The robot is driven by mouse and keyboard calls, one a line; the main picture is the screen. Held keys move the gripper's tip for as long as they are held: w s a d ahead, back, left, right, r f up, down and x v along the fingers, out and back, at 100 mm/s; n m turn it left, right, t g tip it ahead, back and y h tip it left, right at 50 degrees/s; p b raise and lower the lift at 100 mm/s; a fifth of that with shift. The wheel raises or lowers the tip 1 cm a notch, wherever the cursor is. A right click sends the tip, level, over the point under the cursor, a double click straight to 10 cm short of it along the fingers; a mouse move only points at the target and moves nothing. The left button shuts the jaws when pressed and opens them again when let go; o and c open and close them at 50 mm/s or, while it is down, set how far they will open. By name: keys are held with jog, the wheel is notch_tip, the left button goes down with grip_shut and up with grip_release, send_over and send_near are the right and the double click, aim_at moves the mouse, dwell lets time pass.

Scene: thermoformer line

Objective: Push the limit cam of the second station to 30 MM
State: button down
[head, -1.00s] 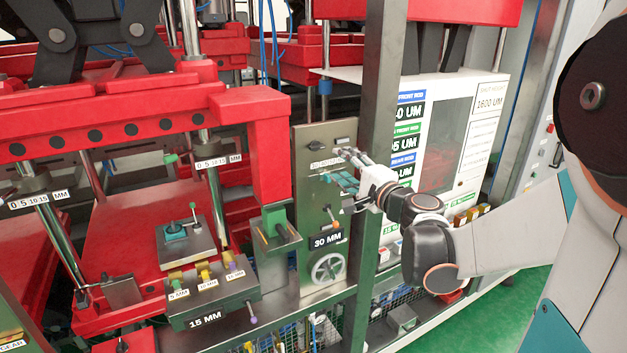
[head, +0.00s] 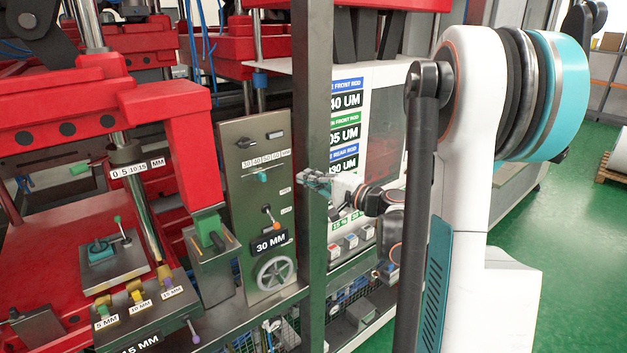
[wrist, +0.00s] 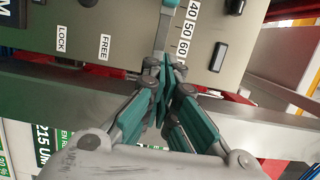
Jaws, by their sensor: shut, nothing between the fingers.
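The second station's panel (head: 240,200) carries a "30 MM" plate and a number scale. The limit cam appears to be the small teal block (head: 262,176) under the scale. In the wrist view a teal piece (wrist: 170,3) shows at the top edge, beside the number 40; the cam's exact reading is unclear. My gripper (head: 308,178) is shut and empty, right of the cam, its fingers across the front of the grey post. In the wrist view my gripper (wrist: 165,65) points up toward the scale's 50 and 60 end. I cannot tell whether it touches the panel.
The grey upright post (head: 312,100) stands beside the panel. Below the scale are an orange-knobbed lever (head: 268,212) and a handwheel (head: 275,272). A red press frame (head: 180,130) is at left. A white display cabinet (head: 385,110) is behind my gripper. Green floor is open at right.

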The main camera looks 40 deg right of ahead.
aim_at(265, 178)
jog(key=x, duration=0.5)
jog(key=shift+w, duration=0.25)
jog(key=a, duration=0.3)
jog(key=shift+w+a+p, duration=0.1)
jog(key=shift+w+p, duration=0.05)
jog(key=shift+p, duration=0.2)
jog(key=shift+a, duration=0.45)
jog(key=shift+a+b, duration=0.5)
jog(key=shift+a, duration=1.45)
jog(key=shift+d, duration=0.1)
